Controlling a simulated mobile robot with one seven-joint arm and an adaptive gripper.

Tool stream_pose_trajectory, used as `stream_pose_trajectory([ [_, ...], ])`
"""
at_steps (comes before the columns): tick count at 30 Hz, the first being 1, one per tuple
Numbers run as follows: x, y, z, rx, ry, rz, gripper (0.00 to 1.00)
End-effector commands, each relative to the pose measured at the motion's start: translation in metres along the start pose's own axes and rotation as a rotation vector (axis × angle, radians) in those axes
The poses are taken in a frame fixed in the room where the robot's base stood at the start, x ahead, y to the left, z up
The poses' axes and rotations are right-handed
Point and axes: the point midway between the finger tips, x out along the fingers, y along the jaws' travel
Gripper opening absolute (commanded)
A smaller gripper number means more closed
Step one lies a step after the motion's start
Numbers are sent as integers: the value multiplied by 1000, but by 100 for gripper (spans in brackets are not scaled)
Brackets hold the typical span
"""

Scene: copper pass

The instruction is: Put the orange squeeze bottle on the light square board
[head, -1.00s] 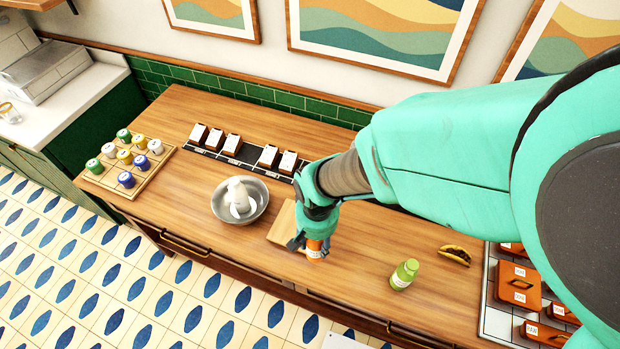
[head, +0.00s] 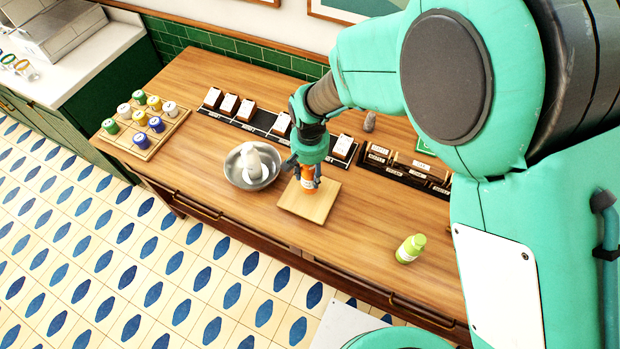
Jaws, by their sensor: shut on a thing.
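The orange squeeze bottle (head: 308,172) is upright between the fingers of my gripper (head: 307,182), which is shut on it. Its upper part is hidden by the gripper. The light square board (head: 309,206) lies on the wooden counter below, near the front edge. The bottle shows over the board's back part; I cannot tell whether its base touches the board.
A metal bowl (head: 235,178) with a white item stands close left of the board. A rack of cards (head: 262,132) runs behind. A tray of colored jars (head: 167,140) is at the far left.

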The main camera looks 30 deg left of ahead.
Motion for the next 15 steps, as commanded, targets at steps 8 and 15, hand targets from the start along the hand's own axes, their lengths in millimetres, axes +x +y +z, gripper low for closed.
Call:
stream_pose_trajectory([
  [8, 0, 0, 0, 0, 0, 0, 8],
  [15, 17, 0, 1, 0, -2, 1, 8],
])
